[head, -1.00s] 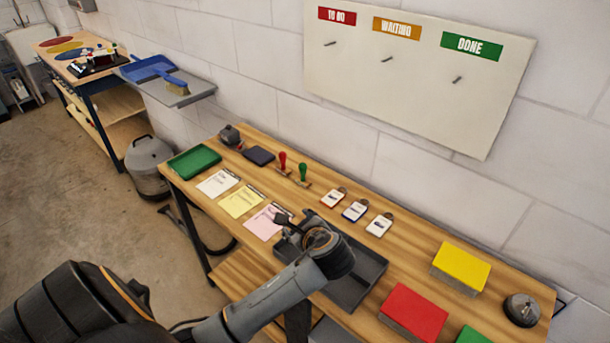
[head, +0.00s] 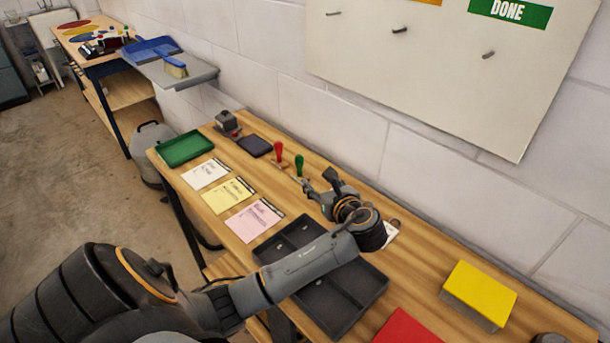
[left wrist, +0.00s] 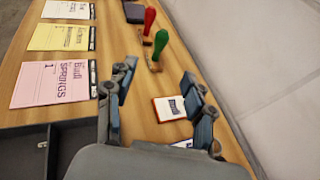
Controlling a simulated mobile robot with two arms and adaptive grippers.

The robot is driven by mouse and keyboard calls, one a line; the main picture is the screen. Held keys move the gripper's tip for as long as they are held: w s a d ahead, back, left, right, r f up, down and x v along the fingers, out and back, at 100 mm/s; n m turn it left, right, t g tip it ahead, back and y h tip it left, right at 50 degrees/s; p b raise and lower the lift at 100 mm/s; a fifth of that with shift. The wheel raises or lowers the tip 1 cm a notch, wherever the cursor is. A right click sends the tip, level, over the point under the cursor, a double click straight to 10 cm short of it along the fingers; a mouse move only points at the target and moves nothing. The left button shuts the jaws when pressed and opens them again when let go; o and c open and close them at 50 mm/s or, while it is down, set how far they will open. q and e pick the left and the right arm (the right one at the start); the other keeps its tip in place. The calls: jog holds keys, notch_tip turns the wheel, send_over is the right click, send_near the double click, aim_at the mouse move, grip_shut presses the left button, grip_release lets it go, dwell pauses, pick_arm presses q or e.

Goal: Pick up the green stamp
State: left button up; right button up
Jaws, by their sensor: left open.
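The green stamp (head: 299,165) stands upright on the wooden bench, beside the red stamp (head: 278,151). My left gripper (head: 317,184) is open and empty, just in front and to the right of the green stamp, not touching it. In the left wrist view, the green stamp (left wrist: 161,42) stands beyond the open left fingertips (left wrist: 157,75), with the red stamp (left wrist: 149,20) behind it. A white tag with a red edge (left wrist: 170,108) lies on the bench between the fingers. My right gripper is not in view.
A dark ink pad (head: 255,145) and a green tray (head: 186,149) are at the left. White, yellow and pink sheets (head: 255,219) lie in front. A dark divided tray (head: 336,315) is under my left arm. The wall stands behind the bench.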

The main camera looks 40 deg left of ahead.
pick_arm(q)
send_near(301, 163)
jog(key=x, duration=0.3)
jog(key=shift+s+f+p, duration=0.1)
jog(key=shift+p, duration=0.3)
jog(key=shift+w+a+f, duration=0.25)
jog(key=shift+w+a, duration=0.1)
jog(key=shift+a, duration=0.1)
jog(key=p+x, duration=0.1)
jog(key=x, duration=0.3)
jog(key=shift+a+r, duration=0.1)
jog(key=shift+r, duration=0.05)
jog(key=shift+w+a+f, duration=0.25)
jog(key=shift+a, duration=0.15)
jog(key=shift+c, duration=1)
grip_shut()
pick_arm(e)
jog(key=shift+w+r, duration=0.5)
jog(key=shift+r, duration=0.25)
